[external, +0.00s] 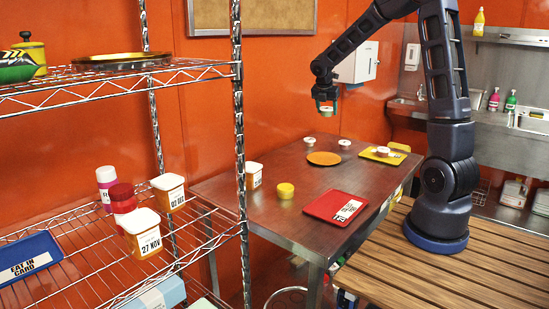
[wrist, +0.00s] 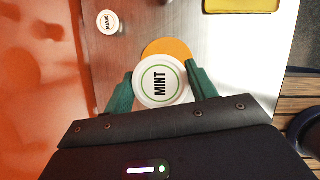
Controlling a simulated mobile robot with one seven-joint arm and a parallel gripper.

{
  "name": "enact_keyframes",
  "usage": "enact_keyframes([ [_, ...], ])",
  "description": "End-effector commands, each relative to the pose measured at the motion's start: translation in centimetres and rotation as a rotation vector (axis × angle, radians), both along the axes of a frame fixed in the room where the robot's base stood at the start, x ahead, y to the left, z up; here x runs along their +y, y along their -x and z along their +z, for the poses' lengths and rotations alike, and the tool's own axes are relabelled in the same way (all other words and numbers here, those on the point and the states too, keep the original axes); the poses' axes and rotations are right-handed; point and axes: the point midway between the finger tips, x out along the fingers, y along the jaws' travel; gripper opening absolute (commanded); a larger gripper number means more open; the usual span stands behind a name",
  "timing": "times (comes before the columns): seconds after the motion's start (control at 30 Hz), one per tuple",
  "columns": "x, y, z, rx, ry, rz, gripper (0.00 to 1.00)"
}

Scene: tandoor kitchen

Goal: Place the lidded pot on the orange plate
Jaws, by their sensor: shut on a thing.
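My gripper (external: 326,98) is shut on a small lidded pot (external: 327,109) and holds it in the air above the far part of the steel table. In the wrist view the gripper's green fingers (wrist: 160,88) flank the pot's white lid (wrist: 157,82), which reads MINT. The orange plate (external: 323,158) lies flat on the table, below the held pot in the external view. In the wrist view the orange plate (wrist: 167,46) shows beyond the lid's upper edge, and the pot hides part of it. No pot shows on the plate.
Two small white-lidded pots (external: 310,141) (external: 345,144) stand near the plate. A wire shelf (external: 190,72) stands left.

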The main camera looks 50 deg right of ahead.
Motion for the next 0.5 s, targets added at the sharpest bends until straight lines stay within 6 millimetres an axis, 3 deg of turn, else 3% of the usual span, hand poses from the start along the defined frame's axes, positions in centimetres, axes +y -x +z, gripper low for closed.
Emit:
enact_keyframes([
  [0.5,0.0,0.1,-10.4,0.005,-0.002,0.003,0.34],
])
